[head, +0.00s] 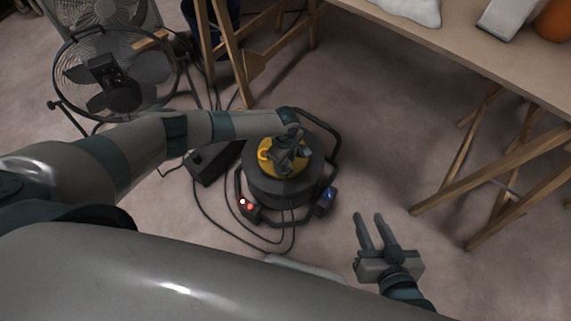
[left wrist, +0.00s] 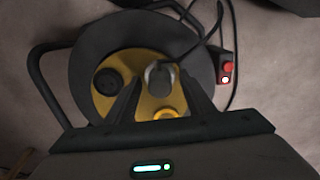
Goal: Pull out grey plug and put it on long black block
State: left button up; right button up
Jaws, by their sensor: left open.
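The grey plug (left wrist: 160,76) sits in the yellow face (left wrist: 150,105) of a round black cable reel, with a dark cable running from it. My left gripper (head: 290,162) is over the reel and hides the plug in the head view. In the left wrist view my left gripper (left wrist: 160,77) is open, with one fingertip on each side of the plug; I cannot tell whether they touch it. The long black block (head: 212,164) lies on the floor left of the reel, partly hidden by my left arm. My right gripper (head: 369,216) is open and empty, right of the reel.
The reel's tubular black frame (head: 333,150) surrounds it; a red-lit switch box (head: 248,207) and a blue part (head: 325,200) are on it. Cables (head: 210,215) lie on the floor. A fan (head: 115,75) stands at left, a trestle table (head: 480,50) at right.

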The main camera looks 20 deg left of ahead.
aim_at(285, 162)
pick_arm(q)
jog(key=shift+p, duration=0.8)
dwell(1.3)
grip_shut()
jog(key=shift+r, duration=0.15)
jog(key=shift+r+p, duration=2.85)
jog(key=shift+p, duration=0.5)
